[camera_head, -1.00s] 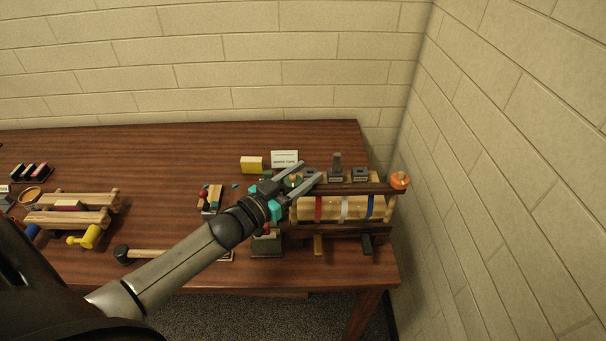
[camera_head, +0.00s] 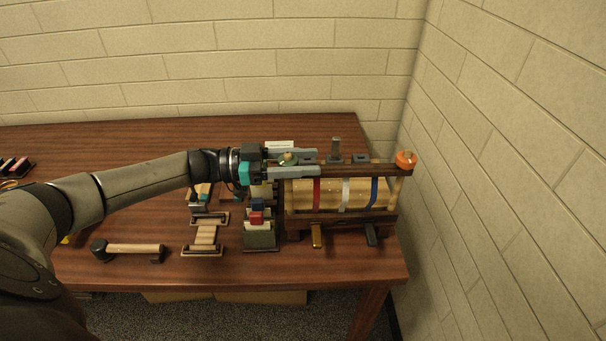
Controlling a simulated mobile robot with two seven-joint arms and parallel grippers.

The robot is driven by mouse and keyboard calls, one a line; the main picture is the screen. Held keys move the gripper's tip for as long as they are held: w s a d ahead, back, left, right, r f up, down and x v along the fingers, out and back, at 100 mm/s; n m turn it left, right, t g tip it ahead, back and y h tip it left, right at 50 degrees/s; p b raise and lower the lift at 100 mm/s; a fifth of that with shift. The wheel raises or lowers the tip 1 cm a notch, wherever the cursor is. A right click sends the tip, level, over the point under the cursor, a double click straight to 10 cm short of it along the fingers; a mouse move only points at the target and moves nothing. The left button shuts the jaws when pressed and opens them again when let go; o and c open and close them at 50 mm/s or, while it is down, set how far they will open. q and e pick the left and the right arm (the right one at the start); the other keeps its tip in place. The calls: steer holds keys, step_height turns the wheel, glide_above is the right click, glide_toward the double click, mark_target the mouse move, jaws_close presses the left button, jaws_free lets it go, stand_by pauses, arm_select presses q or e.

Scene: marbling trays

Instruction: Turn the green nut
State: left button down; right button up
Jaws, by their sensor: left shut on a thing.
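The green nut (camera_head: 288,158) sits at the left end of the dark top bar (camera_head: 345,170) of a wooden press. A light round wooden roll with red, white and blue bands (camera_head: 330,194) lies under the bar. My left gripper (camera_head: 316,162) reaches in from the left, nearly level in the picture. Its two grey fingers are shut on the green nut, one on the far side and one on the near side. An orange nut (camera_head: 405,159) sits at the bar's right end. My right gripper is not in view.
A small wooden rack (camera_head: 205,236) and a dark holder with red and blue pieces (camera_head: 262,236) stand left of the press. A brick wall rises close on the right.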

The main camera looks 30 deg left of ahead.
arm_select(q)
steer(key=m+g+h+b, duration=0.1)
steer(key=g+b, duration=0.1)
steer(key=m+g+h+b, duration=0.1)
steer(key=m+g+b, duration=0.1)
steer(key=s+m+g+b, duration=0.1)
steer(key=g+b, duration=0.1)
steer(key=g, duration=0.1)
steer(key=shift+d+f+m+h+b, duration=0.25)
steer(key=shift+m+h+b, duration=0.1)
steer(key=shift+m+h, duration=0.05)
steer(key=shift+s+r+m+g+b, duration=0.1)
steer(key=shift+s+m+g+b, duration=0.2)
steer(key=shift+m+g+b, duration=0.55)
steer(key=shift+g, duration=0.35)
steer(key=shift+c, duration=1.4)
jaws_free()
steer(key=shift+r, duration=0.1)
